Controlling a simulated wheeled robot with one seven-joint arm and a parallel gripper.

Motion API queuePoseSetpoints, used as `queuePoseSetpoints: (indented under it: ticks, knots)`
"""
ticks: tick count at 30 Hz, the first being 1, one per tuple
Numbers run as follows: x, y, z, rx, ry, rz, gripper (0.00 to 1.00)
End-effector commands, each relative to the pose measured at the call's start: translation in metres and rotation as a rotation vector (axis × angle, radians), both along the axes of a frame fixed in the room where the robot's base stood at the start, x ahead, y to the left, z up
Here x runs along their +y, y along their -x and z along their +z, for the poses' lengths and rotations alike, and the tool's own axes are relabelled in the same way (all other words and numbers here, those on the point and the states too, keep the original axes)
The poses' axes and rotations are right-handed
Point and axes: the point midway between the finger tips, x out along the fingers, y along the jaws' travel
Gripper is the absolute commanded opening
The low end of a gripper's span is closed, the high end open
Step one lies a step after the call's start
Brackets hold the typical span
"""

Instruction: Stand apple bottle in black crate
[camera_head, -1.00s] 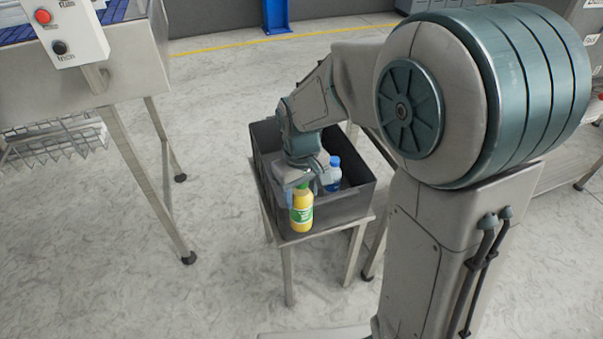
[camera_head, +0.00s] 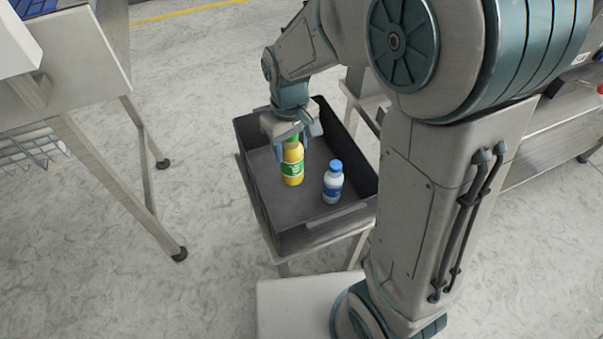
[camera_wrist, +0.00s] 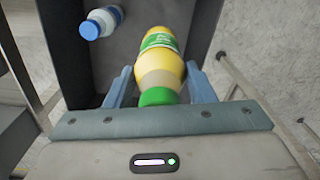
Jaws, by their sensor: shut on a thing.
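The apple bottle (camera_head: 291,166) is yellow with a green label and green cap. It is upright, over or in the left part of the black crate (camera_head: 286,238). My gripper (camera_head: 290,138) is shut on its upper part from above. In the wrist view the apple bottle (camera_wrist: 160,72) sits between the two blue-grey fingers of my gripper (camera_wrist: 161,86), cap towards the palm. I cannot tell whether its base touches the crate floor.
A white bottle with blue cap and label (camera_head: 333,185) stands upright in the crate, to the right of the apple bottle. The crate sits on a small metal stand (camera_head: 262,222). The crate floor behind the white bottle is clear. A steel machine (camera_head: 75,75) stands at left.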

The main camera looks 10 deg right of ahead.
Motion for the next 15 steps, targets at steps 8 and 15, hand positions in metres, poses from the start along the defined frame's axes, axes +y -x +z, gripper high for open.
queuePoseSetpoints:
  ticks: [8,15]
  knots:
    - [-0.001,0.0,-0.037,0.002,0.0,-0.002,0.18]
    - [-0.002,-0.001,-0.067,0.001,0.0,-0.005,0.18]
